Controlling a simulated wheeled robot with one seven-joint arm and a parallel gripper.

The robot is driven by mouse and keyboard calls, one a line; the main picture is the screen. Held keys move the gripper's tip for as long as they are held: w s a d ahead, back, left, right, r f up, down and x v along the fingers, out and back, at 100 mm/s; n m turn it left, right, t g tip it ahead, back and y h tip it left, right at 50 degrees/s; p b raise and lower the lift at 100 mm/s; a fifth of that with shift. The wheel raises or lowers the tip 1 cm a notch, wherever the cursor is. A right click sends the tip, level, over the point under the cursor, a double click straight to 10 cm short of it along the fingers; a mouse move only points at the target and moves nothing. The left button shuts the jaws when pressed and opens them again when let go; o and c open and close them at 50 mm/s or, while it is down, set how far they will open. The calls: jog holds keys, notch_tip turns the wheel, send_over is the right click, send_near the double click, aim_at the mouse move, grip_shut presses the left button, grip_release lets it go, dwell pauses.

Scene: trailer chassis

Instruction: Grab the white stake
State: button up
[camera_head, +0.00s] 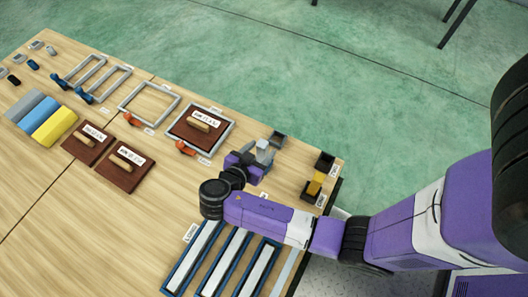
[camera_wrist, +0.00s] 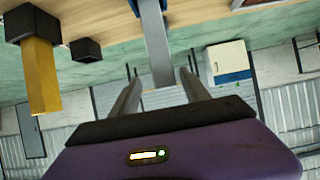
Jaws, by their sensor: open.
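The white stake (camera_wrist: 154,38) looks pale grey in the wrist view, where it runs down from the top edge with its free end between my two fingers. My gripper (camera_wrist: 158,76) is open, with one finger on each side of the stake and visible gaps between them. In the head view my gripper (camera_head: 257,156) is over the right part of the table, and a small pale block beside the fingers (camera_head: 262,144) appears to be the stake's top. The stake's base is hidden.
A yellow stake (camera_head: 315,185) stands in a dark holder near the table's right edge; it also shows in the wrist view (camera_wrist: 41,75). Dark holders (camera_head: 325,160) (camera_head: 278,138) are nearby. Brown boards (camera_head: 125,166), grey frames (camera_head: 149,103) and blue-edged trays (camera_head: 222,262) lie on the table.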

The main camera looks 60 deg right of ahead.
jog(key=x, duration=0.6)
jog(key=shift+w, duration=0.3)
jog(key=shift+c, duration=0.2)
jog(key=shift+a, duration=0.1)
grip_shut()
dwell(0.8)
